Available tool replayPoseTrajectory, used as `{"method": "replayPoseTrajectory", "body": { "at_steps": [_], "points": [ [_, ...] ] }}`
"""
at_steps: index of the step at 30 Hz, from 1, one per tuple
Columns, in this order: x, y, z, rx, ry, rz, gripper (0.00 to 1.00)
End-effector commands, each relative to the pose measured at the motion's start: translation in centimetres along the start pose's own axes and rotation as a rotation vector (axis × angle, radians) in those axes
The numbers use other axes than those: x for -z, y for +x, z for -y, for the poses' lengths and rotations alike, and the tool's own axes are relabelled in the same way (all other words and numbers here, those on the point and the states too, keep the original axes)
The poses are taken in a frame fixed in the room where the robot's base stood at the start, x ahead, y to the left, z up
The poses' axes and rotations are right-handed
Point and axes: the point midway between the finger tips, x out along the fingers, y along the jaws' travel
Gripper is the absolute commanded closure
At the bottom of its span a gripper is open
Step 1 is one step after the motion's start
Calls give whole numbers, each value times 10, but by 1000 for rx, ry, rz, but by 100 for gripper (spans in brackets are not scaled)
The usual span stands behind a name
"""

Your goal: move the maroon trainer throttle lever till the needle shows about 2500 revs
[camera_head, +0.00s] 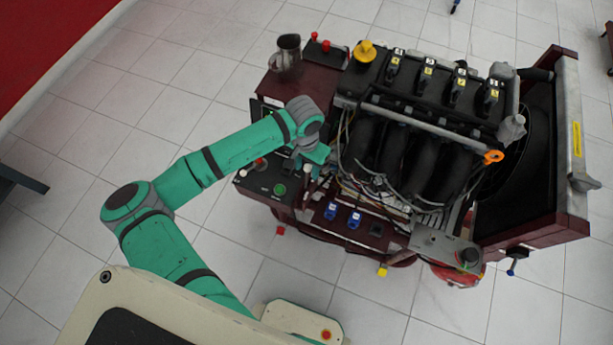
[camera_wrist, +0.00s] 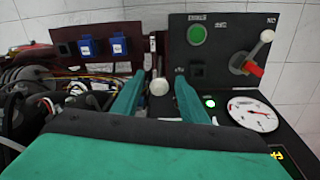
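The maroon engine trainer (camera_head: 530,238) stands right of my arm in the head view. My gripper (camera_head: 312,160) is over its control panel. In the wrist view my gripper (camera_wrist: 159,76) is open, one teal finger on each side of a pale round lever knob (camera_wrist: 158,87). Gaps show between knob and fingers; no contact is visible. I take this knob for the throttle lever; its lower part is hidden. A white round gauge (camera_wrist: 250,113) lies right of the fingers. Its red needle points right; the numbers are too small to read.
Another lever with a pale knob (camera_wrist: 267,36) and a red part is at the panel's right, near a green button (camera_wrist: 197,35). Blue switches (camera_wrist: 87,47) and loose wiring (camera_wrist: 70,88) lie left of the fingers. A metal jug (camera_head: 287,52) stands on the trainer.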

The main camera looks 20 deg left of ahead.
Motion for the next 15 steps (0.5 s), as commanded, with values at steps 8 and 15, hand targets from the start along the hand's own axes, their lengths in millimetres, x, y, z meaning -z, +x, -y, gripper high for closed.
{"method": "replayPoseTrajectory", "body": {
  "at_steps": [8,15],
  "points": [
    [0,48,0,0,-1,0,60],
    [0,68,0,1,0,0,60]
  ]
}}
